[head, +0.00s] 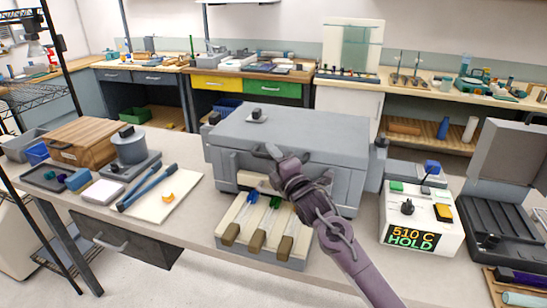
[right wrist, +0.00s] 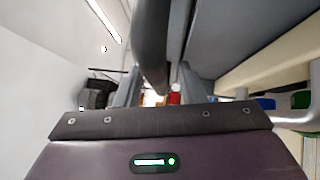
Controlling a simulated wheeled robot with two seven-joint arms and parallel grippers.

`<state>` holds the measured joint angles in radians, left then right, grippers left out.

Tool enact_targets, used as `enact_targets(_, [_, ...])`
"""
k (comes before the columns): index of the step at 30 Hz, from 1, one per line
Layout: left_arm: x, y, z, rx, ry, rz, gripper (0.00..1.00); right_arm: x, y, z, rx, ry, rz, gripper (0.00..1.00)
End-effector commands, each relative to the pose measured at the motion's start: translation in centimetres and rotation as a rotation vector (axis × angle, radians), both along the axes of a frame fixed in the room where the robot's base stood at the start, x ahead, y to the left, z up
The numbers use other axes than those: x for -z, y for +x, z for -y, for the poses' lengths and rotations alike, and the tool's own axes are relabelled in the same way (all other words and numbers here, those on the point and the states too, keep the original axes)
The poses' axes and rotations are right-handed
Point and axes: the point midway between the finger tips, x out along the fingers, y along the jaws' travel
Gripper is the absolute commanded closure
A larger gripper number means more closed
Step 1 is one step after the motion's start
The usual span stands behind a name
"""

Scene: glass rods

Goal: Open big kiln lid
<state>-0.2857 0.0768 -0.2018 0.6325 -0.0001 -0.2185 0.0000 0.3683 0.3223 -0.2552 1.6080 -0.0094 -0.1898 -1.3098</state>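The big kiln (head: 290,165) is a grey box in the middle of the table in the head view. Its lid (head: 310,130) is down and looks closed. A dark curved handle (head: 258,155) sits on the lid's front, partly hidden by my right gripper (head: 274,158). In the right wrist view the dark handle (right wrist: 152,40) reaches down toward the space between the fingers of the right gripper (right wrist: 162,85). The fingers stand apart with a gap between them. Whether they touch the handle cannot be told. My left gripper is not in view.
A rod rack (head: 262,232) with several coloured rods stands before the kiln, below my right arm. A controller box (head: 420,220) reading 510 C HOLD stands right of it, beside an open dark case (head: 490,220). Tongs (head: 148,188) on a pale board and a wooden box (head: 85,142) are left.

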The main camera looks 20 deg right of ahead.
Motion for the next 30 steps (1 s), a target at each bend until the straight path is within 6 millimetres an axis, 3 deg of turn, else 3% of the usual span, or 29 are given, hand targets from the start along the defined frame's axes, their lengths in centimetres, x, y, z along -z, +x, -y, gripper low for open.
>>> enact_targets(2, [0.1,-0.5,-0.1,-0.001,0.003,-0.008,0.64,0.0,0.0,0.0,0.000,0.000,0.000,0.64])
enact_targets(10, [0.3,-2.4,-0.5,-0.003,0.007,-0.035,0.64,0.0,0.0,0.0,0.000,0.000,0.000,0.99])
enact_targets(22, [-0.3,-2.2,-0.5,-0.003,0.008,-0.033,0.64,-0.5,0.0,0.0,0.000,0.005,-0.008,1.00])
enact_targets(30, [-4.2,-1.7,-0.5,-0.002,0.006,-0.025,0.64,-4.4,0.3,0.2,0.000,0.052,-0.074,1.00])
